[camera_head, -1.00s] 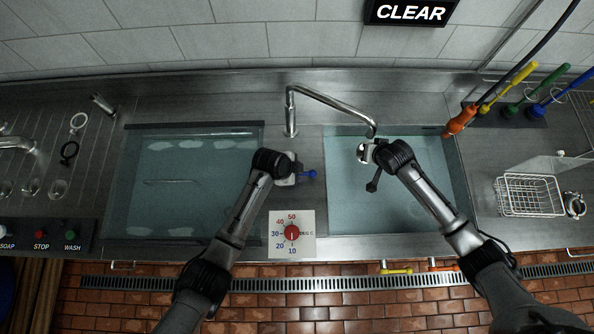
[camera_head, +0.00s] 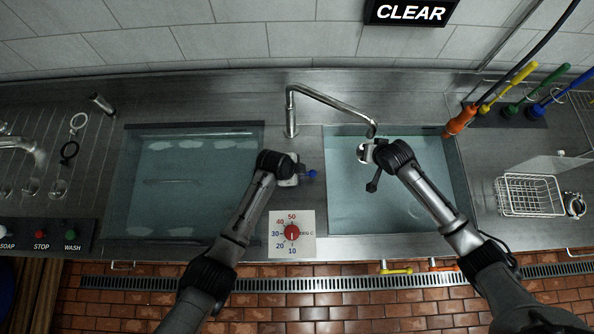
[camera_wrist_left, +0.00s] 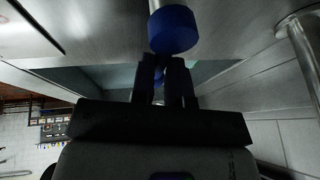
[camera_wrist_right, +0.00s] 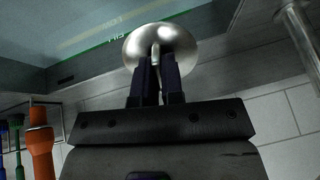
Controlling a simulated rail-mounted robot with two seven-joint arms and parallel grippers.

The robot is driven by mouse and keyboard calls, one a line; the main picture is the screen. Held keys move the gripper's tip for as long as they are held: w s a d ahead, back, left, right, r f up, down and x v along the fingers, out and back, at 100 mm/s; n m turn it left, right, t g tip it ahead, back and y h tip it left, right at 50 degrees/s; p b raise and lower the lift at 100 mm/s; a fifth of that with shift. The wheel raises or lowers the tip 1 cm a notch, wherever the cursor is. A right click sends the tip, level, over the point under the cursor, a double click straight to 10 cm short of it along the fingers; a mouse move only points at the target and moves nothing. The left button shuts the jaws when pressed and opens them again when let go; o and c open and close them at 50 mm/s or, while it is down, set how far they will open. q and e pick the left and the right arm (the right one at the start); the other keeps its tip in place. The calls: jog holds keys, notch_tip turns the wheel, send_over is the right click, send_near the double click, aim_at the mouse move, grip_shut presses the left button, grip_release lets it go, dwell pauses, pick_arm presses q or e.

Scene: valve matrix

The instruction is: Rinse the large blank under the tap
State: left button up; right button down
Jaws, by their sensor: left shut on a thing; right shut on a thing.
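The large blank (camera_wrist_right: 160,48), a shiny round metal piece, is held in my right gripper (camera_wrist_right: 158,80). In the head view the blank (camera_head: 364,153) is just below the spout of the tap (camera_head: 330,102), over the right basin (camera_head: 345,205). My right gripper (camera_head: 372,156) is shut on it. My left gripper (camera_wrist_left: 165,75) is shut on the blue-ended tap handle (camera_wrist_left: 174,30), between the two basins. In the head view the blue end (camera_head: 311,173) pokes out past the left gripper (camera_head: 298,170). I cannot make out a water stream.
A left basin (camera_head: 150,225) holds water. A temperature dial (camera_head: 292,233) is on the front panel. Coloured-handled tools, the nearest orange (camera_head: 460,120), and a white wire basket (camera_head: 530,196) stand at the right. The right basin's front part is clear.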

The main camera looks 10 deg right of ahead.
pick_arm(q)
grip_shut()
jog(key=shift+s+a+m+g, duration=0.15)
jog(key=shift+s+m+g, duration=0.2)
jog(key=shift+m, duration=0.5)
jog(key=shift+s+a+m+g, duration=0.1)
jog(key=shift+s+m+g, duration=0.2)
jog(key=shift+m, duration=0.55)
jog(key=shift+w, duration=0.1)
jog(key=o, duration=0.7)
grip_release()
jog(key=shift+r, duration=0.1)
jog(key=v, duration=1.2)
jog(key=shift+a, duration=0.1)
